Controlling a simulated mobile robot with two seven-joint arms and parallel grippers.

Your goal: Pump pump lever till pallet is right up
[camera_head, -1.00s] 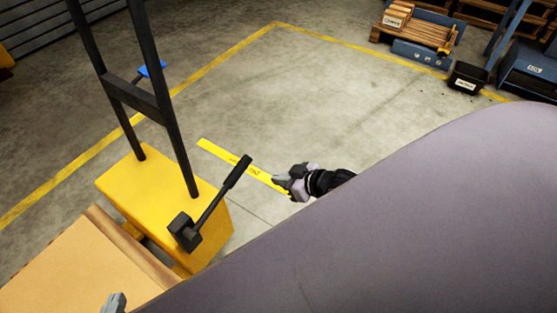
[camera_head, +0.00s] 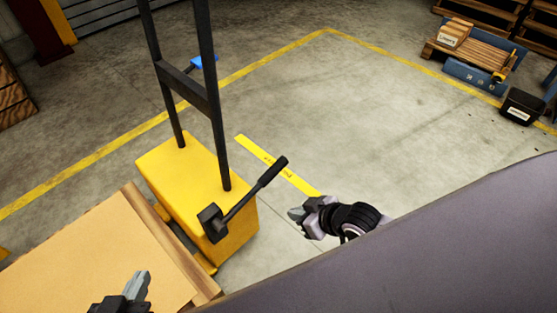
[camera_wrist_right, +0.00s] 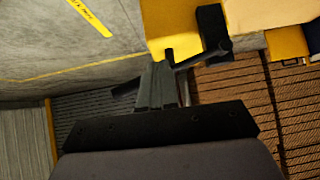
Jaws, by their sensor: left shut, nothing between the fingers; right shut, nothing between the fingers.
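The black pump lever (camera_head: 248,197) slants up and right from a block on the yellow lifter body (camera_head: 190,175). It also shows in the right wrist view (camera_wrist_right: 207,54), just beyond the fingers. My right gripper (camera_head: 293,214) is shut and empty, below and right of the lever's tip in the head view, apparently apart from it. Its fingers show in the right wrist view (camera_wrist_right: 160,75). My left gripper (camera_head: 141,276) is shut and empty over the tan load (camera_head: 90,250) at lower left. A wooden edge (camera_head: 165,240) runs along the load; the pallet's height is unclear.
A black mast frame (camera_head: 215,120) rises from the yellow body. A yellow label strip (camera_head: 270,160) lies on the floor behind the lever. Open floor (camera_head: 370,120) spreads to the right. A black bin (camera_head: 520,107) and a loaded wooden pallet (camera_head: 478,50) stand far right.

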